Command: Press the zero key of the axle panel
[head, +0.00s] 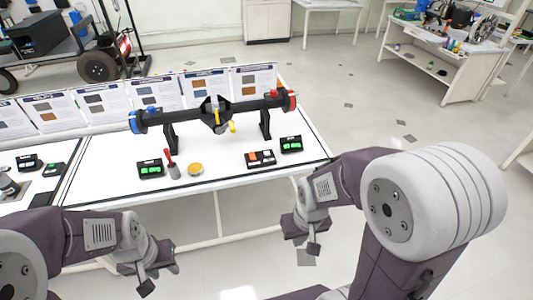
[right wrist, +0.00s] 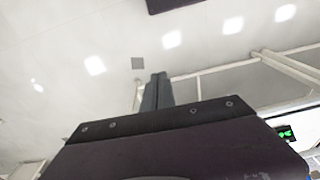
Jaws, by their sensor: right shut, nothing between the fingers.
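A low black box with one orange key and white keys (head: 260,158) lies near the right front of the white table. A black box with a green display (head: 291,145) sits beside it; a similar display box shows at the right edge of the right wrist view (right wrist: 286,134). I cannot read which is the axle panel or find its zero key. My right gripper (head: 313,249) is off the table's front edge, apart from the boxes; its fingers are shut and empty in the right wrist view (right wrist: 157,91). My left gripper (head: 147,287) is in front of the table, its fingers unclear.
A dark axle (head: 180,116) with blue and red ends stands on two supports across the table. Another green-display box (head: 150,169), a red-handled tool (head: 171,164) and a yellow round piece (head: 195,169) lie at the front. Printed sheets (head: 206,88) line the back.

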